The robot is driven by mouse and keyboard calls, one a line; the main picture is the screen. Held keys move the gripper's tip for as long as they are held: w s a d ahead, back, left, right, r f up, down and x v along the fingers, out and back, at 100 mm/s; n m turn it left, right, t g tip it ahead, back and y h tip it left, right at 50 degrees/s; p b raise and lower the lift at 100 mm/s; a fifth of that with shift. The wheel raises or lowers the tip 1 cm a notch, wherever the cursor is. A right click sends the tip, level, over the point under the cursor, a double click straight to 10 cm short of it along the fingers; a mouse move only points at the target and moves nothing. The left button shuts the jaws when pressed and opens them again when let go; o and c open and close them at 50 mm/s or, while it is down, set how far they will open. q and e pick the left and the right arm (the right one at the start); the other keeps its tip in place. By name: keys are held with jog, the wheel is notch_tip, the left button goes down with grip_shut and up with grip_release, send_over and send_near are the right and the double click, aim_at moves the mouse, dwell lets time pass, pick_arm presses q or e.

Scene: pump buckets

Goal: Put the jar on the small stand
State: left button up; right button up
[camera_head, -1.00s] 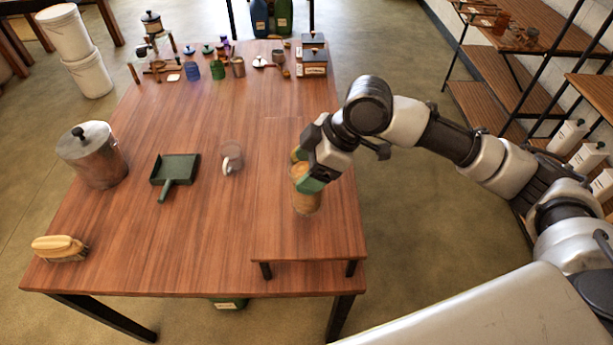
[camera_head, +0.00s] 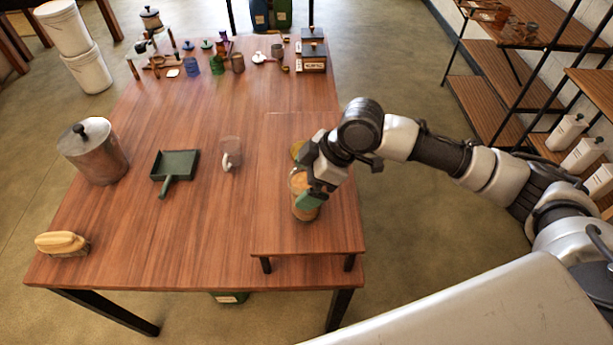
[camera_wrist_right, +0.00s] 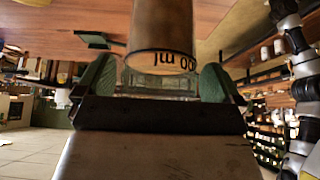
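The jar (camera_head: 304,213), clear with a tan-orange filling or label, stands upright on the small stand (camera_head: 280,238), a low wooden platform on the right side of the table. My right gripper (camera_head: 303,177) is over the stand with its green fingers on either side of the jar. In the right wrist view the jar (camera_wrist_right: 161,35) shows "00 ml" lettering upside down, between the spread fingers (camera_wrist_right: 158,83), with narrow gaps on both sides. The gripper hides part of the jar in the head view. My left gripper is not in view.
A clear mug (camera_head: 230,154) stands just left of the stand. A green dustpan (camera_head: 176,165), a metal pot (camera_head: 94,152) and a brush (camera_head: 62,243) are farther left. Small items and boxes (camera_head: 312,62) line the far edge. The stand's front is clear.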

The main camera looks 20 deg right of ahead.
jog(key=b+v, duration=0.1)
jog(key=v, duration=1.1)
